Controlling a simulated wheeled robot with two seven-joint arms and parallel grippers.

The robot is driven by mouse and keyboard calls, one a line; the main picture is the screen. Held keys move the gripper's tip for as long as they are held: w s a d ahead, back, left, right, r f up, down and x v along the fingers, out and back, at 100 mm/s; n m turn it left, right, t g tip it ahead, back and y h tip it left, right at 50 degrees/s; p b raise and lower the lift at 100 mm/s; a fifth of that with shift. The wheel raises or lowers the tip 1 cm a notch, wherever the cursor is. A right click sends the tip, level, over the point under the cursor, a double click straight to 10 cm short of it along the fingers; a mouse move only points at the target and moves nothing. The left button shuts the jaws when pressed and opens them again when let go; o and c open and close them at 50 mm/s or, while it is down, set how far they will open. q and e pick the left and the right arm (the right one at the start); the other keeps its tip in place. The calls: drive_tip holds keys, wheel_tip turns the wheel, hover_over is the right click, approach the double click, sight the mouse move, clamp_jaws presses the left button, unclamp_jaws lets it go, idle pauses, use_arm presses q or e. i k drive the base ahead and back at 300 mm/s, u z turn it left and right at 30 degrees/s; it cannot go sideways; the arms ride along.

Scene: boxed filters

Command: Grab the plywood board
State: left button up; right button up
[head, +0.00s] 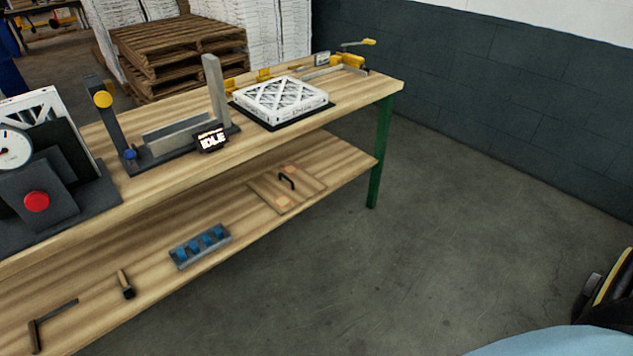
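The plywood board (268,194) lies flat on the lower shelf of the workbench, towards its right end. It is a light wooden panel with a black handle (286,181) on top and reddish-brown patches near some corners. Nothing covers it, and the bench top is above and behind it. Neither of my grippers is in view.
The lower shelf (150,290) also holds a grey tray with blue parts (200,247), a brush (125,284) and a black angled tool (48,322). A boxed filter (281,98) lies on the bench top. A green leg (381,150) stands at the right; the floor before the bench is clear.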

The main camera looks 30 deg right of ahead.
sight(286, 187)
drive_tip(key=z, duration=1.05)
drive_tip(key=i, duration=1.25)
drive_tip(key=z, duration=0.25)
drive_tip(key=i, duration=1.5)
drive_tip(key=u, duration=1.2)
drive_tip(key=i, duration=0.4)
drive_tip(key=u, duration=0.4)
